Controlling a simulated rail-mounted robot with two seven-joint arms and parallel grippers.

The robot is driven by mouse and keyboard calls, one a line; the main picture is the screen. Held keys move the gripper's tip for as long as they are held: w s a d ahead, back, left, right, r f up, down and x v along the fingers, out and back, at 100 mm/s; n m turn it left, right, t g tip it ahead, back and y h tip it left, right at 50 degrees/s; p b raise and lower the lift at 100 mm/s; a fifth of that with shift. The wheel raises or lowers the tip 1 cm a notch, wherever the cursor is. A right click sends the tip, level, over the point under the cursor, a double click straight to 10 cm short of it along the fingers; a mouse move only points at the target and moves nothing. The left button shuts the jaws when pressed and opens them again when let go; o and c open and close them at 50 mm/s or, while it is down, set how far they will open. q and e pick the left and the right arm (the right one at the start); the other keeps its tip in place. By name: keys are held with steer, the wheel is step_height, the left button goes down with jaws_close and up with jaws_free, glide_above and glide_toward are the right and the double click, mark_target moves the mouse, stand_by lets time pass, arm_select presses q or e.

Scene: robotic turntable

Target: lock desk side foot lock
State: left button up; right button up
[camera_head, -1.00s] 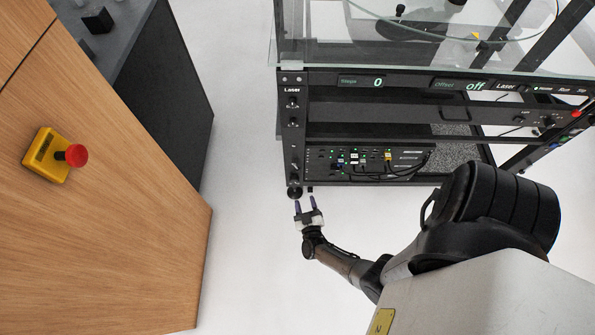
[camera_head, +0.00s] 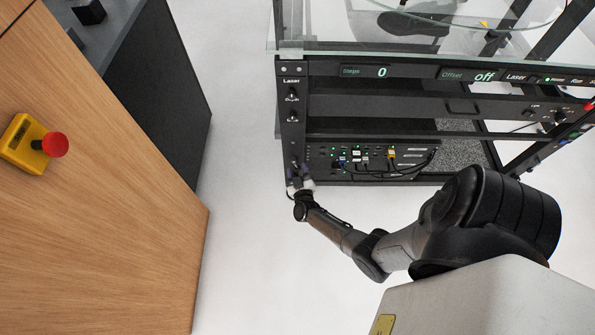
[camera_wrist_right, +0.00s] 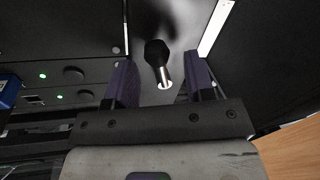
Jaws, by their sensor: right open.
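A black knob on a short shiny metal shaft (camera_wrist_right: 157,53) stands between the two fingers of my right gripper (camera_wrist_right: 160,80) in the right wrist view. The fingers are apart on either side of it, with gaps visible. In the head view my right gripper (camera_head: 299,180) is at the lower end of the left front post (camera_head: 291,125) of the black turntable frame. It covers the foot there, so the foot lock cannot be made out in that view. My left gripper is not in view.
A lower shelf holds a black control box (camera_head: 325,155) with cables, just right of my right gripper. A wooden desk (camera_head: 110,220) with a yellow box and red button (camera_head: 38,145) stands at the left. Clear pale floor (camera_head: 235,170) lies between desk and frame.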

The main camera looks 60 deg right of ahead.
steer(key=shift+w+d, duration=0.15)
steer(key=shift+d, duration=0.05)
steer(key=shift+c, duration=0.2)
steer(key=c, duration=0.9)
steer(key=shift+o, duration=0.2)
steer(key=m, duration=0.1)
steer(key=m+b, duration=0.1)
steer(key=w+m+b, duration=0.1)
steer(key=m, duration=0.1)
steer(key=shift+a+f+h, duration=0.15)
steer(key=shift+a+h, duration=0.15)
steer(key=shift+h, duration=0.1)
